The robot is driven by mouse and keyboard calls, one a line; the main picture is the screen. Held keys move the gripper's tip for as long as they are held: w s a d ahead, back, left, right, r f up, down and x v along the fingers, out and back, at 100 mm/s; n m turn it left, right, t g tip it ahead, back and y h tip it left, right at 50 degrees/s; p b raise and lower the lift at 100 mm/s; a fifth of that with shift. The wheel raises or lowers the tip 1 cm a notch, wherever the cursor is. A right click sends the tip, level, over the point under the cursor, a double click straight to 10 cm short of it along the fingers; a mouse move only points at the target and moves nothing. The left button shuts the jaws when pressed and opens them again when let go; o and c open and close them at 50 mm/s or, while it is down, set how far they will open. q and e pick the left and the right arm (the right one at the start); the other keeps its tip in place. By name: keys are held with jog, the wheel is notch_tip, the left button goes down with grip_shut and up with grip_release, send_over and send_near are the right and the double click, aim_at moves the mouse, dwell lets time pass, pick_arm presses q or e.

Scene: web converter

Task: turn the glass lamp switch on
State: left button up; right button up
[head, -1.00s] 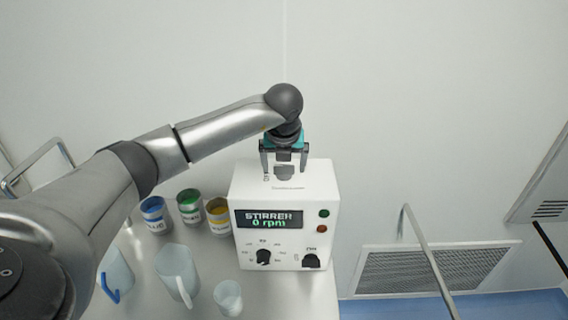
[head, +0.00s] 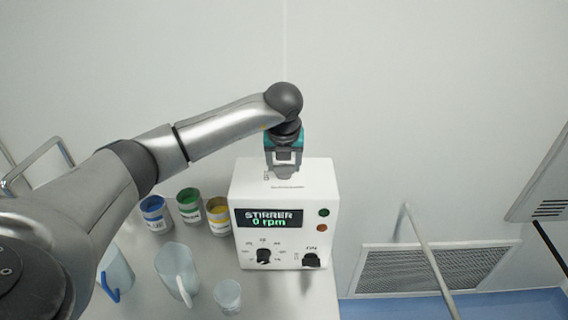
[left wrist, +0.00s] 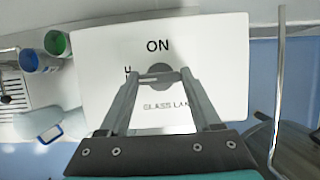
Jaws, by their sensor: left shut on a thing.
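The glass lamp switch is a grey knob (left wrist: 162,72) on the top face of a white stirrer box (head: 246,190). In the left wrist view the letters "ON" stand above the knob and "GLASS LA…" below it, partly covered by a finger. My left gripper (head: 284,172) comes down on the box top from behind; its fingertips (left wrist: 157,76) are shut on the knob, which they partly hide. Which way the knob points cannot be told. My right gripper is not in view.
The box front has a display reading "STIRRER 0 rpm" (head: 268,218), two black knobs (head: 264,256) and (head: 311,261), and green and red lamps. Blue (head: 154,212), green (head: 189,204) and yellow (head: 218,214) cans and a clear jug (head: 176,272) stand left of it.

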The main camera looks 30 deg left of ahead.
pick_arm(q)
jog(key=m+h+b, duration=0.1)
jog(key=m+b, duration=0.2)
jog(key=shift+a+t, duration=0.15)
jog(key=shift+t, duration=0.15)
jog(key=shift+m+h+b, duration=0.4)
jog(key=shift+m+b, duration=0.05)
jog(key=shift+m, duration=0.55)
jog(key=m+h+b, duration=0.1)
jog(key=m, duration=0.1)
jog(key=shift+a+m, duration=0.15)
jog(key=shift+m, duration=0.25)
jog(key=m+h, duration=0.1)
jog(key=m, duration=0.3)
jog(key=shift+w+r+h, duration=0.1)
jog(key=shift+h, duration=0.3)
jog(key=m+g, duration=0.1)
jog(key=m, duration=0.2)
jog(key=m+h, duration=0.1)
jog(key=m, duration=0.2)
jog(key=shift+w+a+g, duration=0.1)
jog(key=shift+a+g, duration=0.05)
jog(key=shift+g, duration=0.25)
jog(key=shift+h, duration=0.3)
jog(key=o, duration=1.4)
